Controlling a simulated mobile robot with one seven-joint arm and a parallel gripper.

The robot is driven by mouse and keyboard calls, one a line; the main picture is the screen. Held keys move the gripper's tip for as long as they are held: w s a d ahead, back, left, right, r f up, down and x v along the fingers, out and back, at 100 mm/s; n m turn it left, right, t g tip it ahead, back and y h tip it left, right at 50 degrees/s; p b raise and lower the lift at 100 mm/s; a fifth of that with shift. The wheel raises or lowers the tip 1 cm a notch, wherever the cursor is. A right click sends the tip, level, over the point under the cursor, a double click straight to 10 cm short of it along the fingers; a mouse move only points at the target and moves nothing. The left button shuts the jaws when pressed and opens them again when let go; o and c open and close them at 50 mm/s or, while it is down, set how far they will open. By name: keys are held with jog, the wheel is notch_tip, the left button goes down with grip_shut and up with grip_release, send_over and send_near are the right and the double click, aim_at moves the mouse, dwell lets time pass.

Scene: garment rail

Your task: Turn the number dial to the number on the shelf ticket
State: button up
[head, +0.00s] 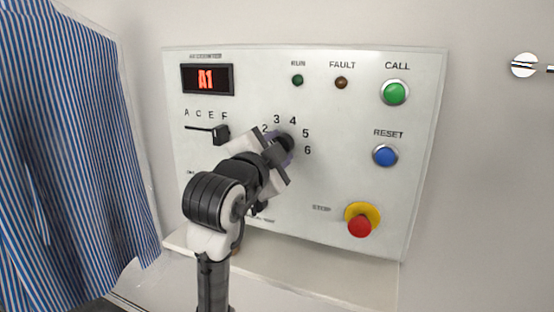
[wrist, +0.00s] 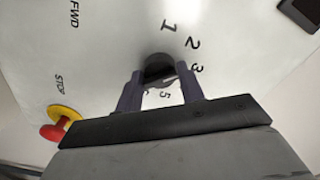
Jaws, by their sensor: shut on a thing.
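The number dial (head: 287,141) is a dark round knob on the pale control panel, with the numbers 2 to 6 visible around it in the head view. My gripper (head: 280,149) is shut on the dial. In the wrist view both fingers (wrist: 158,78) sit on either side of the black dial (wrist: 157,64), and 1, 2, 3 and 5 can be read near it. I cannot tell which number the dial points to. The red display (head: 207,79) seems to read A1. No shelf ticket can be made out in either view.
The letter selector (head: 221,134) is left of my gripper. Green CALL (head: 395,92), blue RESET (head: 385,155) and a red stop button (head: 359,225) on yellow are at the right. A striped garment (head: 70,150) hangs at the left. A white ledge (head: 330,272) runs below the panel.

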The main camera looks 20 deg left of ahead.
jog(key=m+b, duration=0.2)
jog(key=m, duration=0.2)
jog(key=shift+m, duration=0.4)
jog(key=shift+b, duration=0.3)
jog(key=o, duration=0.9)
jog(key=s+b, duration=0.1)
jog(key=s, duration=0.6)
jog(key=s+b, duration=0.1)
jog(key=s, duration=0.6)
jog(key=shift+a, duration=0.2)
